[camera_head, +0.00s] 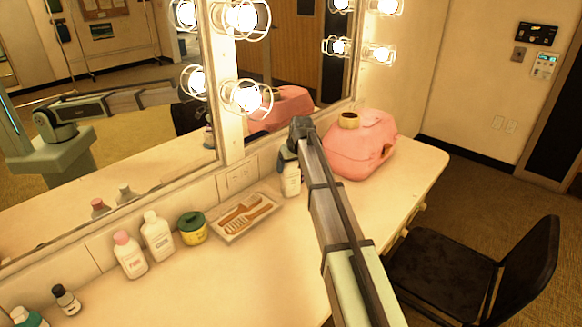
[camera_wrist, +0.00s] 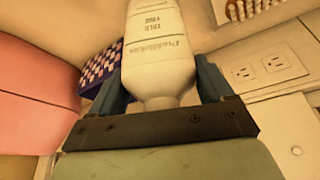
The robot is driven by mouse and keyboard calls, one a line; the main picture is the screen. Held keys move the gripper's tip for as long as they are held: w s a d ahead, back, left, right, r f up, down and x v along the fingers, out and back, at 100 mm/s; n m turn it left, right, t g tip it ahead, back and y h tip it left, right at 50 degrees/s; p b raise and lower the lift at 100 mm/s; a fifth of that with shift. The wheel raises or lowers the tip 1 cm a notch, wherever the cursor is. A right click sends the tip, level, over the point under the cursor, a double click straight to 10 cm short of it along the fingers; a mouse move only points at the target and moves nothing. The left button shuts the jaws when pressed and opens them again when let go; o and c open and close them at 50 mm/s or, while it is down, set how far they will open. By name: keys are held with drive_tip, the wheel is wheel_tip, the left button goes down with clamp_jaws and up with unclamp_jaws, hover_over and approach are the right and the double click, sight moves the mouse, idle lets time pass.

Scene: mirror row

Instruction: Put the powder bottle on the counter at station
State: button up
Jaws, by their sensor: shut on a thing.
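The powder bottle (camera_head: 291,182) is white and stands upright at the back of the counter (camera_head: 262,262), just left of a pink case. My gripper (camera_head: 287,160) is shut on its upper part from above. In the wrist view the bottle (camera_wrist: 157,45) sits between my two blue fingers (camera_wrist: 163,88), with printed text reading "FREE" on its label. Its cap is hidden by my gripper. I cannot tell whether its base touches the counter.
The pink case (camera_head: 362,148) is close on the right. A tray (camera_head: 232,233) with a comb and brush lies to the left, then a green-lidded jar (camera_head: 193,229) and white bottles (camera_head: 157,238). A mirror (camera_head: 120,130) stands behind. The front counter is clear.

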drive_tip(key=shift+f, duration=0.35)
drive_tip(key=o, duration=1.6)
drive_tip(key=v, duration=1.2)
